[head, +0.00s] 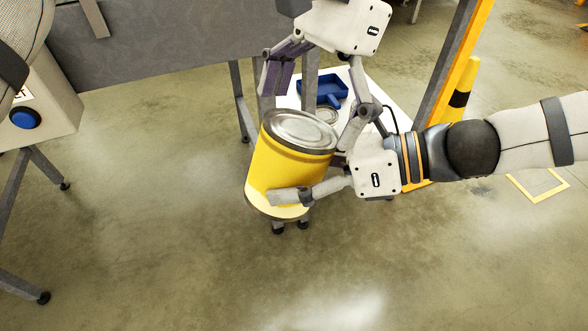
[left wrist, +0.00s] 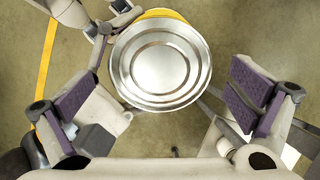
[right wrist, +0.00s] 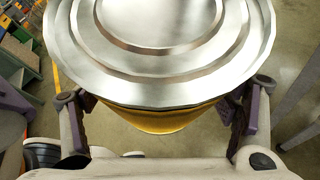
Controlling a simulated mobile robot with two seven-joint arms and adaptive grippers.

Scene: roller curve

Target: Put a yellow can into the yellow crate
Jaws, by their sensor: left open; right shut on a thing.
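The yellow can (head: 287,168), with a silver lid, is held off the floor in the middle of the head view, slightly tilted. My right gripper (head: 305,178), on the arm coming in from the right, is shut around its side; one finger lies across the can's front low down. The can's lid (right wrist: 160,45) fills the top of the right wrist view. My left gripper (head: 310,105) is open just above the lid, reaching in from the top of the head view. The left wrist view shows the lid (left wrist: 160,63) between and beyond its spread fingers. No yellow crate is recognisable.
A white table (head: 375,100) with a blue tray (head: 325,90) stands behind the can. A yellow post (head: 455,60) rises at the right. A grey panel (head: 170,45) is at the back, and a stand with a blue button (head: 25,117) at the left. The floor in front is clear.

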